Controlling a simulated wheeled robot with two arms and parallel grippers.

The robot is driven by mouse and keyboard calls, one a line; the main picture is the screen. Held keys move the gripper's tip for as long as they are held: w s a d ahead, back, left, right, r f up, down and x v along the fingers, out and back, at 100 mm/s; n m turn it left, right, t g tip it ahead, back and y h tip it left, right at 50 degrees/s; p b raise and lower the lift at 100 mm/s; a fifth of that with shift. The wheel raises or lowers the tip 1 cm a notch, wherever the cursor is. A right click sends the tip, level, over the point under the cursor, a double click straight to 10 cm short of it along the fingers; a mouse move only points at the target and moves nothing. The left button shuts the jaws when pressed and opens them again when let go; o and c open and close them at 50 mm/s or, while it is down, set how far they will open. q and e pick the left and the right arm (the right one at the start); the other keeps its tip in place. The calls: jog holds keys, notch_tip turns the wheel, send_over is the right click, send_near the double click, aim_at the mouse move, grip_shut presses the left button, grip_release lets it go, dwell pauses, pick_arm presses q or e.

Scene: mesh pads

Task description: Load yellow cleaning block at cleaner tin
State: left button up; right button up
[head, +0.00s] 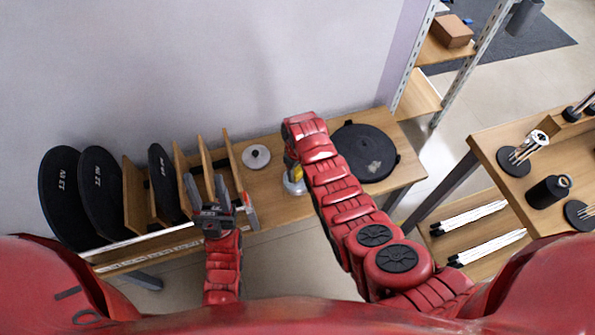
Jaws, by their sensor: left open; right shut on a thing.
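My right arm reaches over the wooden bench, and its gripper (291,160) points down, mostly hidden under the wrist. It is shut on a small yellow piece, which looks like the yellow cleaning block (292,169); only a sliver shows. Directly below it stands a small silvery round thing, which looks like the cleaner tin (295,187), on the bench near its front edge. I cannot tell whether the block touches the tin. My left gripper (212,190) is open and empty, in front of the upright boards at the bench's left part.
Black oval pads (62,197) stand between wooden dividers (134,195) at the left. A pale disc with a knob (256,157) lies left of the tin. A large black round disc (365,152) lies right of my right arm. Another table (490,145) stands at the right.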

aim_at(298, 171)
jog(key=shift+r+p, duration=1.7)
jog(key=shift+r, duration=1.2)
